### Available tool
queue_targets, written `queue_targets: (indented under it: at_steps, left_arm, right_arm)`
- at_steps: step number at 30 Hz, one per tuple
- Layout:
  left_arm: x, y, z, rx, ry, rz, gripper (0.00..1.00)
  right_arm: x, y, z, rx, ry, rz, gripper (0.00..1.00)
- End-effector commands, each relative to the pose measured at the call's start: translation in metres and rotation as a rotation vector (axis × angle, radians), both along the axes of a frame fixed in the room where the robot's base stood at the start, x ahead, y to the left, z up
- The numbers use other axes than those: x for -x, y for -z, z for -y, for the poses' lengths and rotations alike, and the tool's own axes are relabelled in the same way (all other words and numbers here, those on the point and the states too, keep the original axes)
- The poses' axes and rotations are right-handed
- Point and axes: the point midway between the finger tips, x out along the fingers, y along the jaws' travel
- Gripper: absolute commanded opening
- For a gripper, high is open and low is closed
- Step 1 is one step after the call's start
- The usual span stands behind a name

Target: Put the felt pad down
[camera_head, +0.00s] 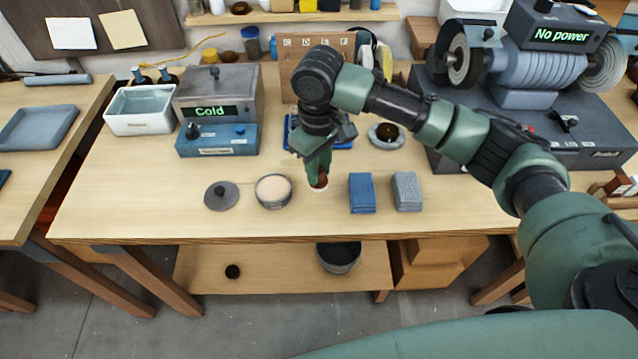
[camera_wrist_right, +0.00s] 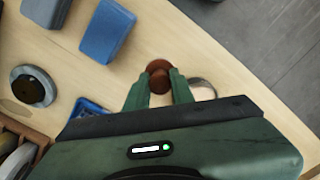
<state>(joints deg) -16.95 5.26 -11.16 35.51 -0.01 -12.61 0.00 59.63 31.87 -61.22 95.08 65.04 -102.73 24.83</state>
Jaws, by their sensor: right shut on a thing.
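The felt pad (camera_head: 318,184) looks like a brown knob-shaped handle with a pale underside. My right gripper (camera_head: 317,168) points down over the front middle of the workbench and is shut on the pad's handle. In the right wrist view the brown pad (camera_wrist_right: 158,68) sits between the two green fingertips of the right gripper (camera_wrist_right: 159,90). The pad is low at the bench top; I cannot tell whether it touches the wood. My left gripper is not in view.
A round tin with pale contents (camera_head: 273,191) stands just left of the pad, with a dark lid (camera_head: 221,196) further left. A blue block (camera_head: 362,193) and a grey block (camera_head: 407,191) are to the right. The workbench (camera_head: 140,215) is bare at front left.

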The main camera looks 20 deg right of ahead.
Motion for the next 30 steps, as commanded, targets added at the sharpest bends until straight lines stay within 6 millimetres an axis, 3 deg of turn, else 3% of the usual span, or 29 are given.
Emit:
queue_targets:
  at_steps: [7, 15, 27, 28, 30]
  left_arm:
    - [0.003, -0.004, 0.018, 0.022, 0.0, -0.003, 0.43]
    - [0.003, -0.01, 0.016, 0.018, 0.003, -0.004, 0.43]
    - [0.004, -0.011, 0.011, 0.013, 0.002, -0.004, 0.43]
    - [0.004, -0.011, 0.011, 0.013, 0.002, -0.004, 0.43]
    - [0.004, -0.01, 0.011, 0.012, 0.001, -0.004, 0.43]
  right_arm:
    - [0.0, 0.025, 0.0, 0.0, 0.001, 0.0, 0.0]
    - [0.0, 0.062, 0.0, 0.0, 0.0, -0.001, 0.0]
    - [0.0, 0.067, 0.0, -0.001, 0.0, 0.0, 0.0]
    - [0.0, 0.067, 0.0, -0.001, 0.0, 0.002, 0.29]
    - [0.0, 0.067, 0.0, -0.001, 0.0, 0.002, 0.45]
